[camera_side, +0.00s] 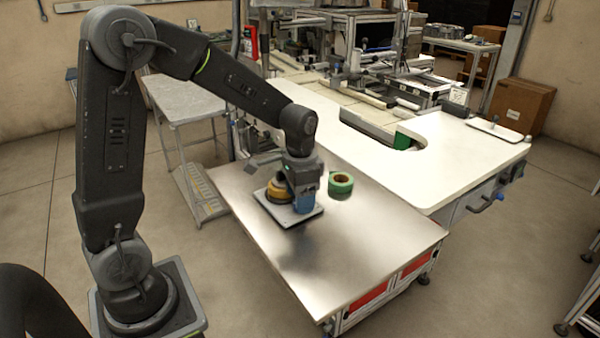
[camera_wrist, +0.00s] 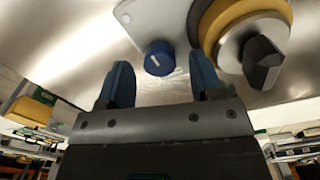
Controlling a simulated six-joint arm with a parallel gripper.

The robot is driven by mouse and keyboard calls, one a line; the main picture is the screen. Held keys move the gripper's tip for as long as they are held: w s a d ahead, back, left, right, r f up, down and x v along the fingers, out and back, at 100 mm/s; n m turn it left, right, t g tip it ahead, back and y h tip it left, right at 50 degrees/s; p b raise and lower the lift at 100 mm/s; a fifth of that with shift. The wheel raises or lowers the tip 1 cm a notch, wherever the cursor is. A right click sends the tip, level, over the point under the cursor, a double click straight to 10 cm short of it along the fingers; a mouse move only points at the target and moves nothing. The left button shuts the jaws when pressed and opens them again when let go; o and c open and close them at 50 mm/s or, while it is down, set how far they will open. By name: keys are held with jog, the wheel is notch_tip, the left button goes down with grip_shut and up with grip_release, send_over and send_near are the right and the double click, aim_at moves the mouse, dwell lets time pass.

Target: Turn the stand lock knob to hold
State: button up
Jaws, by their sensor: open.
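A blue round knob (camera_wrist: 159,57) with a white pointer line sits on the light grey stand plate (camera_wrist: 140,12). In the wrist view the pointer slants towards the upper right. My gripper (camera_wrist: 163,70) is open, with its two blue fingers either side of the knob's line and apart from it in the picture. A yellow tape reel (camera_wrist: 222,18) sits beside the knob on a pale hub with a dark wing-shaped handle (camera_wrist: 262,62). In the side view my gripper (camera_side: 303,203) is low over the stand plate (camera_side: 283,217) and hides the knob. The yellow reel (camera_side: 275,191) is just left of it.
A green tape roll (camera_side: 341,185) lies on the steel table (camera_side: 350,245) right of the stand. The front of the steel table is clear. A white worktop (camera_side: 440,160) adjoins behind, and a perforated metal step (camera_side: 200,195) stands at the left.

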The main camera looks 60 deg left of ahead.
notch_tip(320, 180, up, 13)
dwell(0.3)
jog(key=s+d+f+n+t, duration=0.1)
jog(key=s+d+t, duration=0.4)
jog(key=s, duration=1)
jog(key=shift+s+d+n+t, duration=0.3)
jog(key=shift+s+d+n, duration=0.1)
jog(key=shift+d+n, duration=0.6)
